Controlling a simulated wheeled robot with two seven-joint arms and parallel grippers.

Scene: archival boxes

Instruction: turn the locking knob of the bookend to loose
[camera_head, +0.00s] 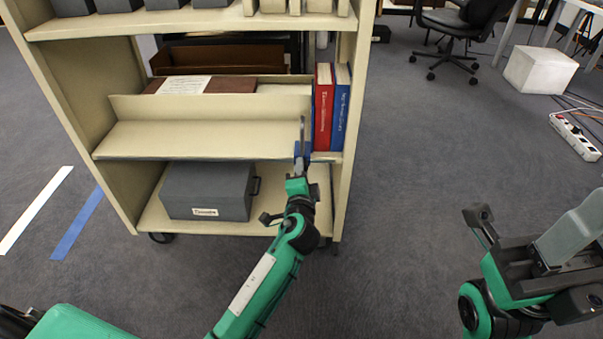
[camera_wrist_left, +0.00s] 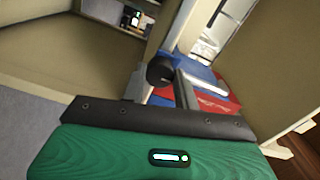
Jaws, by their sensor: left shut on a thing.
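In the left wrist view, a round black knob (camera_wrist_left: 160,70) sits between the two grey fingertips of my left gripper (camera_wrist_left: 160,84), which is shut on it. In the head view my left gripper (camera_head: 301,166) is at the right front edge of the middle shelf, in front of the books. A thin grey-blue upright piece, seemingly the bookend (camera_head: 302,131), stands just left of the books; the gripper hides its lower part. The knob's turn position cannot be read. My right gripper (camera_head: 565,245) is at the lower right, away from the shelf; its jaw opening is unclear.
A red book (camera_head: 323,110) and a blue book (camera_head: 340,110) stand against the right side panel of the cream shelf unit (camera_head: 352,130). A grey box (camera_head: 208,190) is on the bottom shelf. Open floor lies to the right, with a white block (camera_head: 541,73) further back.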

